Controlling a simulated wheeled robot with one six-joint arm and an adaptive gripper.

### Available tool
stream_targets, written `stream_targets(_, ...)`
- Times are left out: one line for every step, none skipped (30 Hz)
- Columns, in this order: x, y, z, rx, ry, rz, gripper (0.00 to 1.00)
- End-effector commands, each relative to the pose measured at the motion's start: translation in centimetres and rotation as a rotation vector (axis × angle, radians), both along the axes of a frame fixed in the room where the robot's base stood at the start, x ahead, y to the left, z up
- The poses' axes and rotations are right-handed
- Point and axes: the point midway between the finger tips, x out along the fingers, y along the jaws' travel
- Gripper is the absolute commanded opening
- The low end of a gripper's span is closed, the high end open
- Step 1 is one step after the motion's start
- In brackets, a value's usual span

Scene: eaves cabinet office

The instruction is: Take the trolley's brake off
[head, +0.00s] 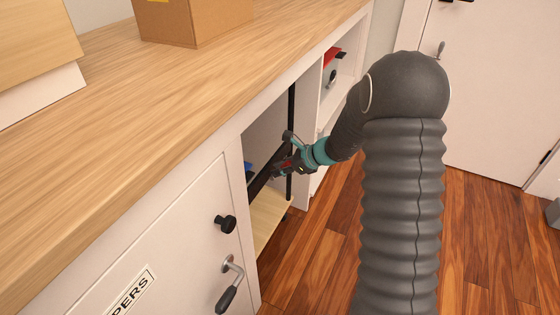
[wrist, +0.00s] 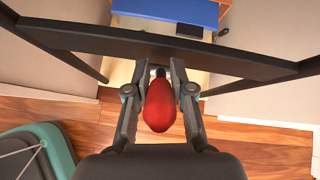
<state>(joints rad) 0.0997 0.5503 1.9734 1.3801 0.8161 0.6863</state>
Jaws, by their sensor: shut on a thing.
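The trolley stands in the open bay under the counter, with a black frame and a pale wood shelf (head: 268,222). Its black crossbar (wrist: 90,38) spans the upper part of the wrist view. A red rounded knob (wrist: 160,108), which looks like the brake's handle, sits between the fingers of my gripper (wrist: 159,78), just on the near side of the crossbar. My gripper (head: 281,168) is shut on the knob at the mouth of the bay. In the head view the fingers and frame mostly hide the knob. I cannot tell the brake's state.
A blue object (wrist: 182,10) lies on the trolley. White cabinet walls (head: 304,130) stand close on both sides. A closed door with a black knob (head: 226,223) and a lever handle (head: 230,285) is at left. Wood floor (head: 310,255) is clear in front.

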Motion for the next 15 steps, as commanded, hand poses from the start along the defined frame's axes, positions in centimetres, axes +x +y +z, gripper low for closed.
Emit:
stream_targets(-0.11, 0.02, -0.12, -0.004, 0.003, 0.000, 0.00)
stream_targets(-0.12, 0.05, -0.14, -0.005, 0.004, -0.001, 0.00)
stream_targets(-0.13, 0.10, -0.16, -0.005, 0.003, 0.000, 0.00)
stream_targets(-0.12, 0.13, -0.17, -0.005, 0.003, 0.001, 0.00)
stream_targets(-0.12, 0.16, -0.18, -0.005, 0.003, 0.001, 0.00)
stream_targets(-0.12, 0.19, -0.18, -0.006, 0.003, 0.001, 0.00)
stream_targets(-0.11, 0.21, -0.18, -0.006, 0.003, 0.001, 0.00)
stream_targets(-0.10, 0.23, -0.18, -0.005, 0.002, 0.002, 0.00)
stream_targets(-0.10, 0.25, -0.18, -0.005, 0.002, 0.002, 0.00)
stream_targets(-0.10, 0.26, -0.19, -0.004, 0.003, 0.002, 0.00)
stream_targets(-0.10, 0.26, -0.19, -0.004, 0.003, 0.002, 0.28)
stream_targets(-0.10, 0.27, -0.19, -0.005, 0.002, 0.003, 0.38)
stream_targets(-0.09, 0.26, -0.18, -0.004, 0.003, 0.002, 0.45)
stream_targets(-0.08, 0.24, -0.17, -0.005, 0.002, 0.002, 0.48)
stream_targets(-0.07, 0.22, -0.15, -0.004, 0.002, 0.002, 0.48)
